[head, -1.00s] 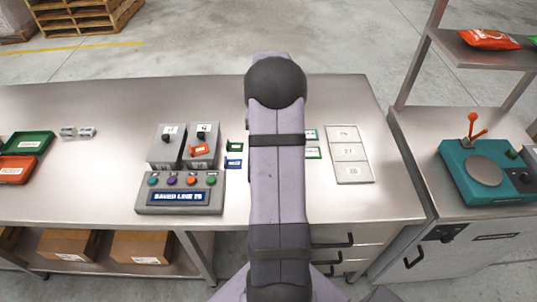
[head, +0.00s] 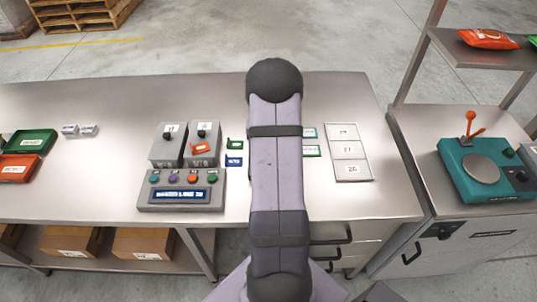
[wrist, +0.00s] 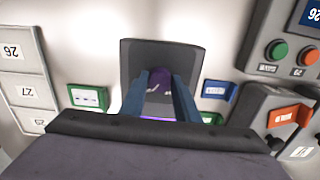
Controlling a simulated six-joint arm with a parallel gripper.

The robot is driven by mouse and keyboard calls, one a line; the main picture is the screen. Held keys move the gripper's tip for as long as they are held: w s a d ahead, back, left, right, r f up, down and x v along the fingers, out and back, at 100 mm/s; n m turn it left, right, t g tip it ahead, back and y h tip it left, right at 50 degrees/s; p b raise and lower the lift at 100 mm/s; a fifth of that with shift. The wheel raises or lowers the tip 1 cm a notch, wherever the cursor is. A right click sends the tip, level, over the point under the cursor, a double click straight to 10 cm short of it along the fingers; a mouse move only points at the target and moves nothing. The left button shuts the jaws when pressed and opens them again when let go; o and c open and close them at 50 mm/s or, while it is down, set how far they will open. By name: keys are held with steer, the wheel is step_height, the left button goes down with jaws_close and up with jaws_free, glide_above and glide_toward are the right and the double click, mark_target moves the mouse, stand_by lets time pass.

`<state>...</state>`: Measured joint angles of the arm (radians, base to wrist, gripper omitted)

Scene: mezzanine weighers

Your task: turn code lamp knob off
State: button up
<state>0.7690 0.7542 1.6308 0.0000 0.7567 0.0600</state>
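A dark grey panel (wrist: 127,60) with a round purple knob (wrist: 160,77) shows in the wrist view. I read no label on it, so I cannot tell for certain that it is the code lamp knob. My gripper (wrist: 160,84) has its two blue fingers apart, one on each side of the purple knob. Whether they press on it is not clear. A purple glow shows below the knob between the fingers. In the head view my arm hides the panel, the knob and the gripper.
A button box (head: 181,204) with a lit display and two grey boxes with black knobs (head: 168,150) stand left of my arm. Small green and blue tags flank it. A numbered three-cell tray (head: 347,170) lies right. A teal scale (head: 465,185) stands farther right.

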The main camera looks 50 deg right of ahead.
steer(key=shift+n, duration=0.4)
steer(key=n+b, duration=0.1)
steer(key=n, duration=0.5)
steer(key=shift+d, duration=0.1)
steer(key=n, duration=0.3)
steer(key=shift+w+n, duration=0.1)
steer(key=shift+n, duration=0.3)
steer(key=shift+r+n+b, duration=0.1)
steer(key=shift+n+b, duration=0.2)
steer(key=shift+n, duration=1.4)
steer(key=o, duration=1)
steer(key=shift+o, duration=0.2)
